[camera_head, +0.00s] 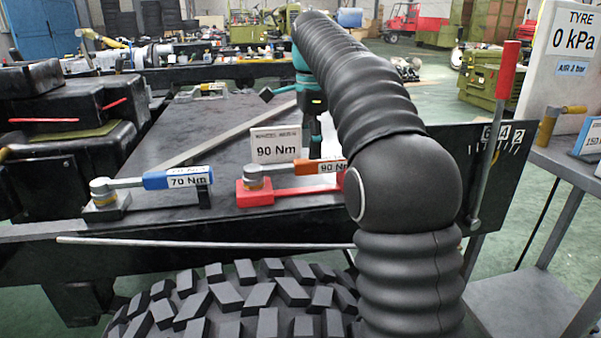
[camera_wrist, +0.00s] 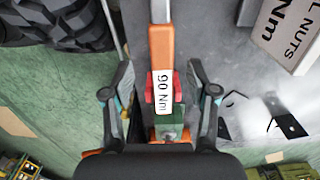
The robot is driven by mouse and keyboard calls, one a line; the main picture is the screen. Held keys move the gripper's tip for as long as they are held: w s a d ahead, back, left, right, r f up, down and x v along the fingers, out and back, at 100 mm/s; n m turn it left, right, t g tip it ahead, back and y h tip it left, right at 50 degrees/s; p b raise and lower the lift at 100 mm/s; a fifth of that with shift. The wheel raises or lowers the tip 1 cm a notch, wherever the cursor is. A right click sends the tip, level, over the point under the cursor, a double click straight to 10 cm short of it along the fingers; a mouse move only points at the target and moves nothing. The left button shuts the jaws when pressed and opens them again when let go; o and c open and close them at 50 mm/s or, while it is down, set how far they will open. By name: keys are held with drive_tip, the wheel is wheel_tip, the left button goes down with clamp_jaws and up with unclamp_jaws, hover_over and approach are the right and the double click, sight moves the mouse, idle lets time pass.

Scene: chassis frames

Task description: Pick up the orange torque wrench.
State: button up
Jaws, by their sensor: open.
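My gripper (camera_wrist: 161,66) is open, with one finger on each side of the handle and a gap on both sides. In the head view my arm hides the handle's right end and much of the gripper.
A blue 70 Nm torque wrench (camera_head: 160,180) lies left on its own holder. A white 90 Nm sign (camera_head: 276,144) stands just behind the orange wrench. A red-handled bar (camera_head: 506,75) stands upright at the right. A large tyre (camera_head: 240,300) is in front of the bench.

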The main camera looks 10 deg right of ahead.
sight(309, 163)
wheel_tip(309, 163, down, 5)
drive_tip(key=shift+a+r+b, duration=0.1)
drive_tip(key=shift+a+b, duration=0.05)
drive_tip(key=shift+b, duration=0.65)
drive_tip(key=shift+w, duration=0.1)
drive_tip(key=shift+c, duration=0.2)
clamp_jaws()
